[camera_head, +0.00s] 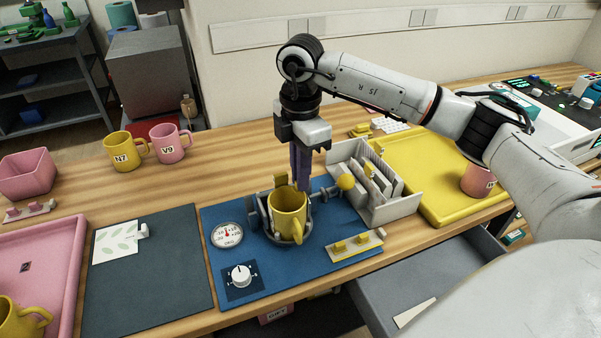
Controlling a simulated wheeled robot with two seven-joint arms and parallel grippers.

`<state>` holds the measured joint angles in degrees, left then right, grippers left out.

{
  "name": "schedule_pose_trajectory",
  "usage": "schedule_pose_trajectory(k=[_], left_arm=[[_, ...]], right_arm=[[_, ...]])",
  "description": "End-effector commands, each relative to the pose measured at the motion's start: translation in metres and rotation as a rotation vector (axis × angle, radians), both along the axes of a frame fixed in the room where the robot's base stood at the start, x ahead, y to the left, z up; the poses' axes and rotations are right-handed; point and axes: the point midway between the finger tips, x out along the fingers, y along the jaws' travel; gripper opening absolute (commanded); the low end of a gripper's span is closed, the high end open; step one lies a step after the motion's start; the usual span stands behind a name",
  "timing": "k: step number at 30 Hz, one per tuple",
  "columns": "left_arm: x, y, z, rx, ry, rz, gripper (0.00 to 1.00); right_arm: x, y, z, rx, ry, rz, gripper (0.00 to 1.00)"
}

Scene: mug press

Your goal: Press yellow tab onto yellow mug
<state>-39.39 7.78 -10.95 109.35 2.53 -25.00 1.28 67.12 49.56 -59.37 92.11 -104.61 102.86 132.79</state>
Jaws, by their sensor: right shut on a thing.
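The yellow mug (289,213) stands upright in the round cradle of the press (262,225) on a blue mat, its handle toward me. A small yellow tab (280,181) stands upright at the mug's back rim, just left of my fingers. My right gripper (301,186) comes straight down with purple fingers at the mug's back rim and is shut on the mug there. The exact contact at the fingertips is partly hidden. The press's lever ends in a yellow ball (346,182) right of the mug. My left gripper is not in view.
More yellow tabs lie on a pale strip (355,247) at front right. A white divided rack (388,207) and a yellow tray (440,207) stand right. A dial gauge (227,235) and a knob (241,276) are left. Mugs N7 (123,152) and V9 (169,145) stand behind.

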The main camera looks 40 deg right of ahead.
Motion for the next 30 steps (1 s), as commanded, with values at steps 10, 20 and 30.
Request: schedule_pose_trajectory(k=[10, 20, 30], left_arm=[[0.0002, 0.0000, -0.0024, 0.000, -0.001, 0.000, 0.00], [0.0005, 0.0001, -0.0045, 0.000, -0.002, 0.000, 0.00], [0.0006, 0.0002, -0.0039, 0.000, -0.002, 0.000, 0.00]], right_arm=[[0.0000, 0.0002, -0.0047, 0.000, 0.000, 0.000, 0.00], [0.0001, 0.0003, -0.0088, 0.000, 0.000, 0.000, 0.00], [-0.0003, 0.0003, -0.0093, 0.000, 0.002, 0.001, 0.00]])
